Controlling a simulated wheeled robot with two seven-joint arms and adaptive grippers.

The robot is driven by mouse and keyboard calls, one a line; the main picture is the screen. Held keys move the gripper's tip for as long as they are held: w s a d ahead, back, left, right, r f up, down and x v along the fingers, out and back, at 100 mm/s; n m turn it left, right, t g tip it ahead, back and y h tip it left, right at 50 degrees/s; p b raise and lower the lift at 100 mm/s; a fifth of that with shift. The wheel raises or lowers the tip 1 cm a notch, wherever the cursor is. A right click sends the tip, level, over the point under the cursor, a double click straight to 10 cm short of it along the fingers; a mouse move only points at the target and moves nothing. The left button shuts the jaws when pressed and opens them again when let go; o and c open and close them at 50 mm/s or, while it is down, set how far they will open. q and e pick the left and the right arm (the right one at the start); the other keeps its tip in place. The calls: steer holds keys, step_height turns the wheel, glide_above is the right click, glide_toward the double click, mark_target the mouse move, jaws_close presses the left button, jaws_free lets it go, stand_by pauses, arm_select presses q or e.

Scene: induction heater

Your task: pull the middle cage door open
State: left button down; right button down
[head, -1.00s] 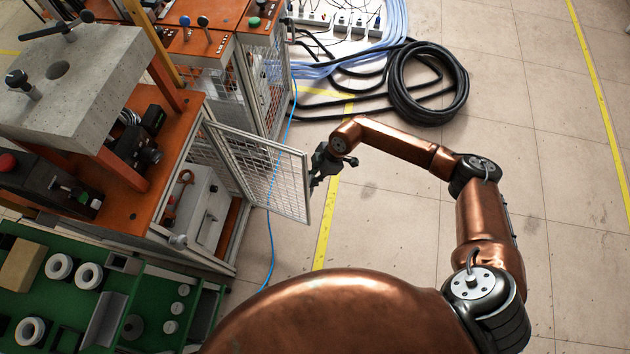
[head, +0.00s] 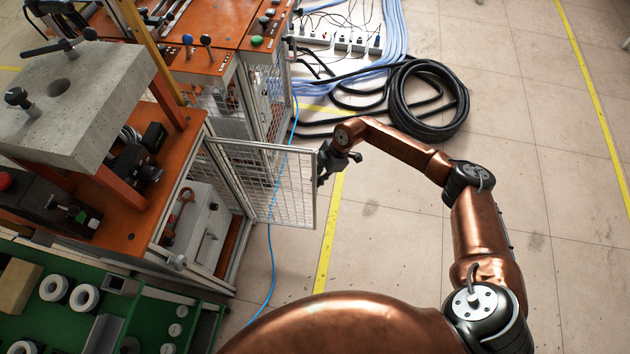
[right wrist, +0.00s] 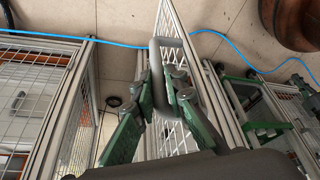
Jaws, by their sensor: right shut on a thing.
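The middle cage door (head: 268,182) is a wire-mesh panel in a pale metal frame. In the head view it stands swung out from the orange-topped bench, wide open, with its free edge toward my arm. My right gripper (head: 328,165) is at that free edge. In the right wrist view the right gripper (right wrist: 170,95) has its green fingers on either side of a grey loop handle (right wrist: 165,45) on the door and is shut on it. The mesh of the door (right wrist: 174,25) runs behind the fingers. My left gripper is not in view.
The orange bench (head: 133,215) carries a concrete block (head: 75,92). A green tray table (head: 150,310) stands at lower left. A blue cable (head: 272,262) runs on the floor under the door. A black hose coil (head: 428,98) lies behind my arm. Floor to the right is clear.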

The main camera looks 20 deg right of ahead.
steer(key=c, duration=2)
jaws_free()
steer(key=shift+w+a+r, duration=0.2)
steer(key=shift+a+r, duration=0.2)
steer(key=shift+a, duration=0.2)
steer(key=shift+o, duration=0.2)
steer(key=shift+d, duration=0.15)
steer(key=shift+d+r, duration=0.15)
steer(key=shift+r, duration=0.15)
steer(key=v, duration=1.1)
steer(key=shift+s+d, duration=0.2)
steer(key=shift+d, duration=0.1)
steer(key=shift+f, duration=0.2)
